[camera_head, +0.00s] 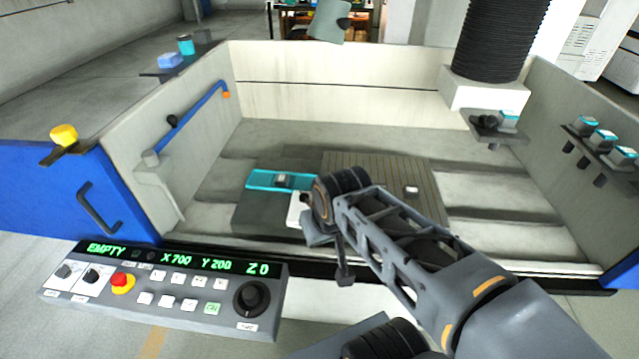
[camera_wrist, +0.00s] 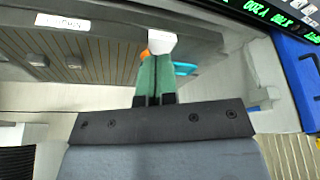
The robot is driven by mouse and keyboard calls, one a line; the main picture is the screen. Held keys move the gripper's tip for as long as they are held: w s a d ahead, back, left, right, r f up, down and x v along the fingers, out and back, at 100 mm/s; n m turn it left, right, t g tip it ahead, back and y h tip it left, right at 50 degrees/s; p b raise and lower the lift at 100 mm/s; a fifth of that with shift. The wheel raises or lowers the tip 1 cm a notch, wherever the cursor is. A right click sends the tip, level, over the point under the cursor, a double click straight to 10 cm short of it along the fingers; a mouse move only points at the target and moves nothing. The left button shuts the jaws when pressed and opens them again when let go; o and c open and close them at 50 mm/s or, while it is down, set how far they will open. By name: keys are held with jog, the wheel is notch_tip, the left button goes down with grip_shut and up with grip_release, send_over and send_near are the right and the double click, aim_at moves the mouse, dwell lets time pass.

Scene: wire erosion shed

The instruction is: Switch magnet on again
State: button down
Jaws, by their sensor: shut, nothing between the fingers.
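The brown grooved plate (camera_head: 375,165), which may be the magnet, lies on the tank floor; it also shows in the wrist view (camera_wrist: 95,65). A small light block (camera_head: 411,190) sits on it. My gripper (camera_wrist: 155,62) is shut and empty, its green fingers together. Its tips are at or just in front of a white block (camera_wrist: 161,41) with an orange part (camera_wrist: 145,52) beside it; I cannot tell whether they touch. In the head view a white piece (camera_head: 295,208) shows beside my wrist, which hides the fingers. No magnet switch state can be read.
A teal-framed holder (camera_head: 262,179) lies left of the plate. The control panel (camera_head: 170,290) in front reads EMPTY, X 700, Y 200, Z 0. Pale tank walls (camera_head: 330,85) enclose the area. A black bellows column (camera_head: 500,40) hangs at the back right.

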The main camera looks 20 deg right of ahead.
jog(key=w+d+f+y, duration=0.2)
jog(key=w+d+y, duration=0.1)
jog(key=w+d, duration=0.5)
jog(key=w+d+f+n+y+b, duration=0.1)
jog(key=w+d+f+y, duration=0.2)
jog(key=w+d, duration=0.6)
jog(key=shift+d+f+n, duration=0.3)
jog(key=shift+d+f, duration=0.05)
jog(key=shift+d, duration=0.9)
jog(key=shift+f, duration=0.1)
jog(key=p, duration=0.1)
send_near(309, 200)
jog(key=d+f, duration=0.1)
jog(key=s+d+f, duration=0.1)
jog(key=d+f, duration=0.1)
jog(key=shift+s+d+f, duration=0.2)
jog(key=shift+s, duration=0.2)
jog(key=a+p, duration=0.1)
jog(key=a, duration=0.2)
jog(key=shift+f, duration=0.2)
jog(key=shift+a+f+p, duration=0.1)
jog(key=shift+a+p, duration=0.25)
jog(key=shift+a, duration=0.25)
